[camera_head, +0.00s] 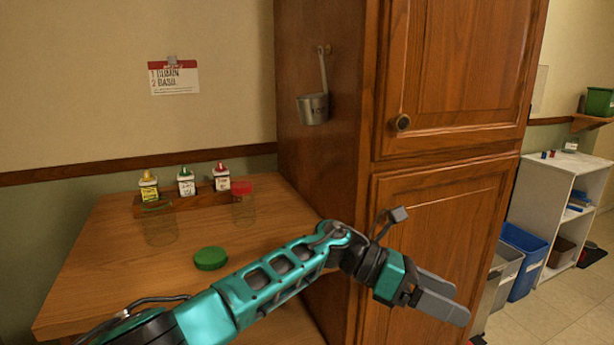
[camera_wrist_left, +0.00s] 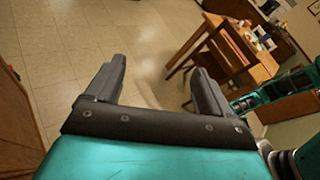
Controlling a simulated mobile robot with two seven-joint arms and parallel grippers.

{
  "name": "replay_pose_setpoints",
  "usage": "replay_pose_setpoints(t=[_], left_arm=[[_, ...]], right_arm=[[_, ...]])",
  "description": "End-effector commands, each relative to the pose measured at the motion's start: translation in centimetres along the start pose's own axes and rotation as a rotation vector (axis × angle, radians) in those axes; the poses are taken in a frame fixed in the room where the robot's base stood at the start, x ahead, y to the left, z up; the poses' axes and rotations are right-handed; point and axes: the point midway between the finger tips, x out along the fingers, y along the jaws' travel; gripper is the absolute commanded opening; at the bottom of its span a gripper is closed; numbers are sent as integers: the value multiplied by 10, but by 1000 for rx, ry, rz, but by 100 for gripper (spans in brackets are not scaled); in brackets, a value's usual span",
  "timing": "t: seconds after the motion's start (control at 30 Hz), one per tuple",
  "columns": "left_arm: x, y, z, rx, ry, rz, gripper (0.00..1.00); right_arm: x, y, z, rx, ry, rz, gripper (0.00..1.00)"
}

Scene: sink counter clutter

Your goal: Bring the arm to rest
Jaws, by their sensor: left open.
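My left arm reaches across the head view from the lower left, over the front of the wooden counter. My left gripper (camera_head: 452,302) is in front of the lower door of the wooden cabinet, to the right of the counter. In the left wrist view its two fingers (camera_wrist_left: 162,88) stand apart with nothing between them, and the tiled floor shows beyond. The gripper touches nothing that I can see. My right gripper is not seen in the head view.
A green lid (camera_head: 210,258) lies on the wooden counter (camera_head: 105,270). Clear jars (camera_head: 160,228) and small bottles (camera_head: 186,182) stand behind it. The tall cabinet (camera_head: 450,210) rises close behind my gripper. Bins (camera_head: 522,262) and a white shelf (camera_head: 560,200) are at right.

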Motion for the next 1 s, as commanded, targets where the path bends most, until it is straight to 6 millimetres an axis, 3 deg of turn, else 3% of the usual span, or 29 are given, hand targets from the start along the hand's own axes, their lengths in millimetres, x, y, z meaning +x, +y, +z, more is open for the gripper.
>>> replay_pose_setpoints(t=[0.07, 0.17, 0.33, 0.47, 0.57, 0.73, 0.87, 1.0], left_arm=[[11, -5, -2, -160, -204, -10, 82], [9, -6, -2, -373, -445, -13, 82], [-20, 3, -22, -768, -837, -17, 82], [-56, 11, -59, -1082, -1121, -23, 82], [-86, 14, -102, -1326, -1333, -27, 82], [-133, 0, -195, -1723, -1683, -38, 82], [-162, -30, -272, -2001, -1943, -46, 82], [-182, -75, -342, -2246, -2191, -55, 82]], right_arm=[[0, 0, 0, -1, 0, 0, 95], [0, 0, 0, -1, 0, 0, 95], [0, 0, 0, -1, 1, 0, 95], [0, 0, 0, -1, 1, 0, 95], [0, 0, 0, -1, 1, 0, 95], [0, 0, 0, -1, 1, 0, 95], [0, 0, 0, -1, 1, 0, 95], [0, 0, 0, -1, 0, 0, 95]])
